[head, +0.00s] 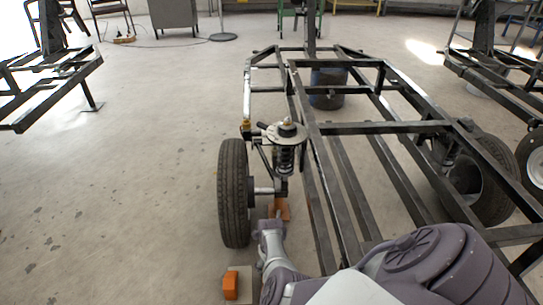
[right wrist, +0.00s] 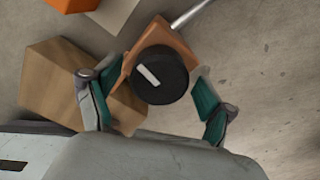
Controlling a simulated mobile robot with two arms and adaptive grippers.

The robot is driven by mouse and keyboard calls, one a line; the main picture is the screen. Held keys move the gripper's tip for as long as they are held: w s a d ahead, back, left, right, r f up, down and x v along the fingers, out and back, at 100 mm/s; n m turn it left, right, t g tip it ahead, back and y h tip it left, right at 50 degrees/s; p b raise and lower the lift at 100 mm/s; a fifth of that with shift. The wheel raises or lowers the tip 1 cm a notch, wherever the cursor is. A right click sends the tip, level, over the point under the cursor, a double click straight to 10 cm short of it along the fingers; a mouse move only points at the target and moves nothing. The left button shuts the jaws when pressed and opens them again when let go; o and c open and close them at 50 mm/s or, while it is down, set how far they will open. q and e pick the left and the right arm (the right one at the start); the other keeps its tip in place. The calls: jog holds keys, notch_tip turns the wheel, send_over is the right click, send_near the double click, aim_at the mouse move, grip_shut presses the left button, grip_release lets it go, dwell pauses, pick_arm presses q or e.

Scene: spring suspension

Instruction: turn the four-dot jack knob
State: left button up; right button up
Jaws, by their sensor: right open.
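In the right wrist view a round black knob (right wrist: 172,88) with one white bar sits on a brown-orange jack (right wrist: 178,43). No dots can be made out, so I cannot tell whether this is the four-dot one. My right gripper (right wrist: 155,80) is open, with a teal finger on either side of the knob; I cannot tell whether either touches it. In the head view my right arm reaches in from the lower right, and an orange jack part (head: 281,207) shows under the suspension. The right fingers are not clear there. My left gripper is not in view.
A tan block (right wrist: 48,85) lies left of the jack. A silver rod (right wrist: 190,14) runs up from it. The tyre (head: 233,190), spring (head: 286,158) and black frame (head: 320,185) stand close by. An orange block (head: 231,285) is at the front. Floor at left is clear.

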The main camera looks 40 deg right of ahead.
jog(key=shift+r, duration=3.65)
